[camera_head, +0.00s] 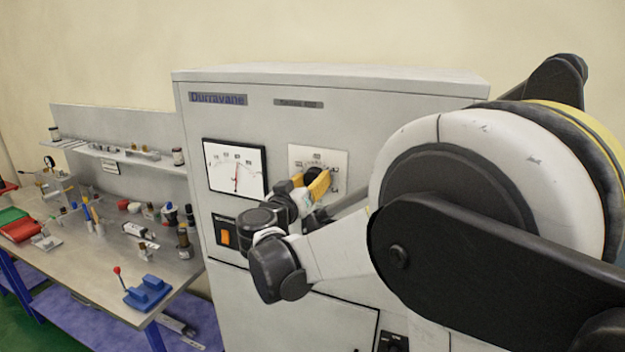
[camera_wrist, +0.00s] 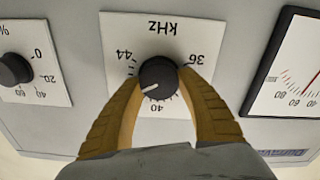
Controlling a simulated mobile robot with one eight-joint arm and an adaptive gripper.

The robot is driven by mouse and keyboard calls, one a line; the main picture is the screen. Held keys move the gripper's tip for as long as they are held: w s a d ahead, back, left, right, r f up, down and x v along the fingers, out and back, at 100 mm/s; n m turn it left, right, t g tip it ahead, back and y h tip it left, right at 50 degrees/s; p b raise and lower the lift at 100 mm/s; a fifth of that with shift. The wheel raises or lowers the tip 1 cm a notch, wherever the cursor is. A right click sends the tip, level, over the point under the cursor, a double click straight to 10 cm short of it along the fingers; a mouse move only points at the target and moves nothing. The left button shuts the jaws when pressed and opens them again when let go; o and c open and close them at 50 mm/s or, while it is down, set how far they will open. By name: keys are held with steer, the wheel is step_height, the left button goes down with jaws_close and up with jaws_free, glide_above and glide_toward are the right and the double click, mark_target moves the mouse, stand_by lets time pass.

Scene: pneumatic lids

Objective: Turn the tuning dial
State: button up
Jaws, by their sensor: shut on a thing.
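The tuning dial (camera_wrist: 158,78) is a round black knob with a white pointer line, on a white plate (camera_wrist: 120,24) marked kHz with numbers 36, 40 and 44. The wrist view is upside down, and the pointer lies between 40 and 44. In the head view the dial (camera_head: 313,173) sits on the grey cabinet's front, partly behind my gripper. My gripper (camera_wrist: 158,84) has its two yellow-brown fingers closed on both sides of the knob. It also shows in the head view (camera_head: 312,184) at the dial plate.
A meter with a red needle (camera_head: 235,169) is left of the dial, with an orange switch (camera_head: 225,237) below it. A second black knob (camera_wrist: 14,69) with a % scale is beside the dial. A cluttered workbench (camera_head: 85,268) stands left of the cabinet (camera_head: 390,85).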

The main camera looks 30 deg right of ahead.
steer(key=shift+f+n+b, duration=0.15)
steer(key=shift+n+b, duration=0.35)
steer(key=shift+n, duration=0.3)
steer(key=shift+w+n+b, duration=0.1)
steer(key=shift+n+b, duration=0.3)
steer(key=shift+n, duration=0.8)
steer(key=o, duration=1.2)
steer(key=v, duration=1.2)
